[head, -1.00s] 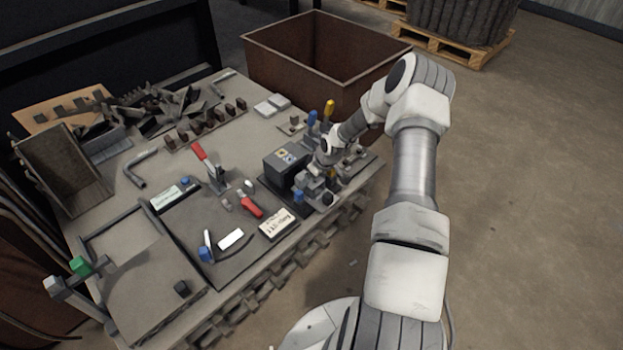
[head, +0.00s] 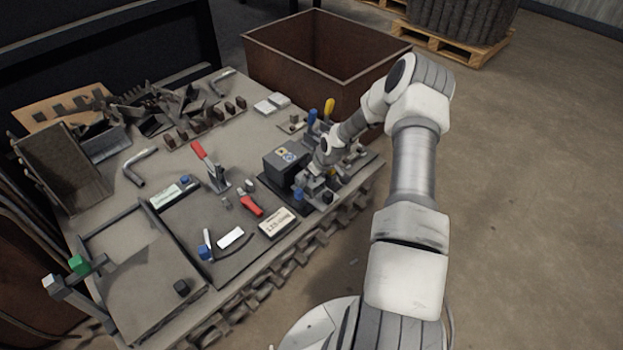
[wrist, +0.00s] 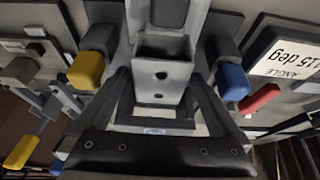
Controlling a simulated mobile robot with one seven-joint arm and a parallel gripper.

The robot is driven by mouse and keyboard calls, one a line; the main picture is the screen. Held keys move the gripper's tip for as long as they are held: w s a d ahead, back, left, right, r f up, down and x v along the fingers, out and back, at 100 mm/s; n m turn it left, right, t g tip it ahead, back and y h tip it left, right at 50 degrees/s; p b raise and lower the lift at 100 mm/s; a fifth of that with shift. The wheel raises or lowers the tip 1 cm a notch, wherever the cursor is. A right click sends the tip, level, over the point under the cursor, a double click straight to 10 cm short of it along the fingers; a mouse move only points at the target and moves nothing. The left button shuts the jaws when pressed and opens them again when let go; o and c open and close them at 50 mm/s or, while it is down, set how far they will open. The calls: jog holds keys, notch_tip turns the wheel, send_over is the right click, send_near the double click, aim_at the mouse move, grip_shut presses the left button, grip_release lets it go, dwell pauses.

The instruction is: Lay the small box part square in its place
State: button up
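The small box part (wrist: 160,83) is grey and open at the top, with two dark holes in its near wall. It sits in the middle of the wrist view. The two dark fingers of my gripper (wrist: 162,100) come in from both sides and appear to press on its side walls. Its underside and seat are hidden. In the head view my gripper (head: 318,182) is low over the fixture at the table's right end, and the part cannot be made out there.
A dark box (head: 284,166) stands just left of my gripper. Clamps with yellow (wrist: 87,70) and blue (wrist: 231,82) handles flank it closely. A label plate (wrist: 287,58) lies at the right. A rusty bin (head: 325,55) stands behind the table (head: 105,190).

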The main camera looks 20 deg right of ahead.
jog(key=p+v, duration=0.6)
jog(key=v, duration=1.1)
jog(key=shift+r, duration=0.25)
